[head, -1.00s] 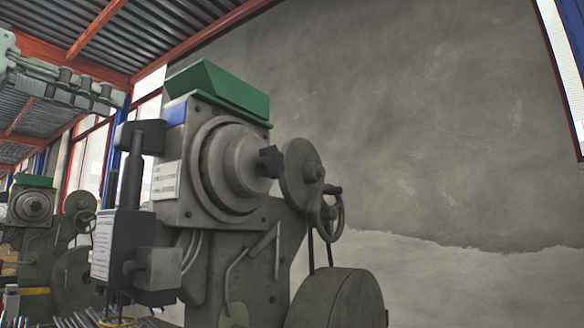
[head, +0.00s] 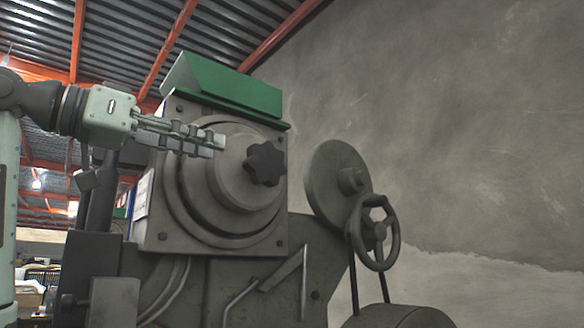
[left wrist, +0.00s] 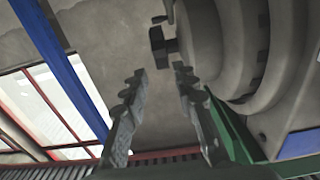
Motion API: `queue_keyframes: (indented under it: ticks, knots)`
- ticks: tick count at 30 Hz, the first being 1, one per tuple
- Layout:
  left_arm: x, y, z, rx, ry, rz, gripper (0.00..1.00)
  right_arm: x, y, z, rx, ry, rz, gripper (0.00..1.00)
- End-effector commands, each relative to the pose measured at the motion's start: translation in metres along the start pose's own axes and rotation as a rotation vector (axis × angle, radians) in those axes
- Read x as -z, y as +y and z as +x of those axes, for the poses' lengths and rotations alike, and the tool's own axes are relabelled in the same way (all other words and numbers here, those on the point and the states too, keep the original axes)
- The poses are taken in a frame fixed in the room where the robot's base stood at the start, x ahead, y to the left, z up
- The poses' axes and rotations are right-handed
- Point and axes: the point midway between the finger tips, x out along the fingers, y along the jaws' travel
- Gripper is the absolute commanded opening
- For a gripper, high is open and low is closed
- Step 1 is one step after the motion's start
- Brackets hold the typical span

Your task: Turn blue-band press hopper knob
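The press (head: 200,110) with the green hopper (head: 225,85) fills the middle of the head view. Its dark lobed knob (head: 265,164) sits at the centre of the round stepped hub. My left gripper (head: 218,141) reaches in from the left in front of the press face, its tips up and left of the knob. In the left wrist view the knob (left wrist: 158,42) shows beyond and between the fingertips. The left gripper (left wrist: 160,72) is open and empty there, apart from the knob. A blue band (left wrist: 298,143) shows on the press at lower right. My right gripper is not in view.
A round disc (head: 338,185) and a spoked handwheel (head: 376,232) stand right of the knob. A dark upright cylinder and box (head: 85,265) stand at the press's left. The space before the grey wall (head: 460,150) at upper right is free.

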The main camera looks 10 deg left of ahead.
Motion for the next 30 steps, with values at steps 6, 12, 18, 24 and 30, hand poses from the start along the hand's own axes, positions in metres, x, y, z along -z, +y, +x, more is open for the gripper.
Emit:
queue_keyframes:
  ticks: [6, 12, 18, 24, 30]
  knots:
    - [0.001, 0.000, 0.014, -0.001, 0.000, -0.001, 0.28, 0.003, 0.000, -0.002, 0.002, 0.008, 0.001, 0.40]
    - [0.001, 0.001, 0.052, -0.004, -0.003, -0.002, 0.28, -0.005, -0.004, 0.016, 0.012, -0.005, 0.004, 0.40]
    - [0.002, 0.001, 0.090, -0.004, -0.002, -0.002, 0.28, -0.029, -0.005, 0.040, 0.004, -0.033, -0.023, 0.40]
    - [0.000, 0.000, 0.114, -0.001, -0.002, -0.002, 0.28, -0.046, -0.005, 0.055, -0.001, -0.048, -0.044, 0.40]
    - [0.000, 0.000, 0.120, -0.001, 0.000, 0.000, 0.28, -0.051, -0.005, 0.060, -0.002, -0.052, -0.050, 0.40]
